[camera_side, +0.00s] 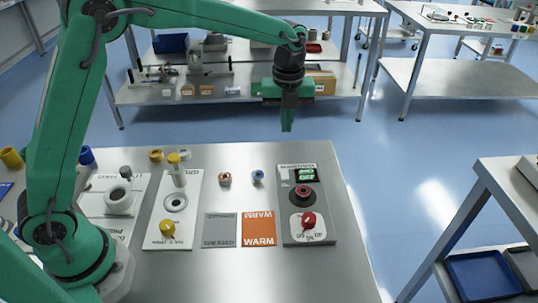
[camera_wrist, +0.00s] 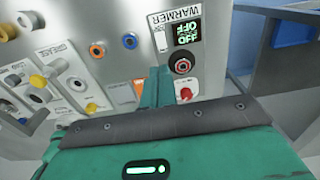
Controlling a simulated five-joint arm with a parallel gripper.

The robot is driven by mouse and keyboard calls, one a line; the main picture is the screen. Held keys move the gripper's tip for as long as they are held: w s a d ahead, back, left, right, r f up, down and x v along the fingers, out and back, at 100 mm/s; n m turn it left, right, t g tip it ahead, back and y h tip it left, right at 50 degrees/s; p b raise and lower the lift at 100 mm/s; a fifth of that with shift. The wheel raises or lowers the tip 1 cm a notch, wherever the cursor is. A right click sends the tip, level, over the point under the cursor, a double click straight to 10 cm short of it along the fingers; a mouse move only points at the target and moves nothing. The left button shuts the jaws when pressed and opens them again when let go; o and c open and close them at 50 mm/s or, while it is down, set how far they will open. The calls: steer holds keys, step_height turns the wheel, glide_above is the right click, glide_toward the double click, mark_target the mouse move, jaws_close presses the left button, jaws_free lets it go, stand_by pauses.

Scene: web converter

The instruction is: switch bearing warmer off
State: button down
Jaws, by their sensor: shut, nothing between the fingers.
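The bearing warmer (camera_side: 325,225) is a grey panel at the right end of the near bench. It has a small display (camera_side: 305,174) with green characters, a dark round seat with a red-brown ring (camera_side: 303,193), and a red knob (camera_side: 308,221) on a white dial. In the wrist view the warmer's display (camera_wrist: 187,31) shows green lettering that looks like OFF, and the red knob (camera_wrist: 186,94) is partly hidden by my gripper. My gripper (camera_side: 287,128) is shut and empty, raised above and beyond the warmer, touching nothing. Its fingers also show in the wrist view (camera_wrist: 156,88).
Left of the warmer lie an orange WARM card (camera_side: 258,229) and a grey card (camera_side: 219,230). Further left is a white panel (camera_side: 185,222) with a yellow knob (camera_side: 167,229). Copper (camera_side: 225,179) and blue (camera_side: 257,176) rings lie behind the cards.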

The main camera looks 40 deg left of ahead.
mark_target(284, 173)
steer(key=shift+s+d+r, duration=0.1)
steer(key=shift+s+d, duration=0.25)
steer(key=shift+d, duration=0.25)
step_height(284, 173, down, 14)
steer(key=shift+f, duration=0.1)
stand_by(0.7)
steer(key=shift+s+d+f, duration=0.1)
steer(key=shift+s+f, duration=0.05)
steer(key=shift+f, duration=0.25)
stand_by(0.3)
steer(key=shift+w+a+r, duration=0.2)
steer(key=shift+w+a, duration=0.35)
steer(key=shift+a, duration=0.15)
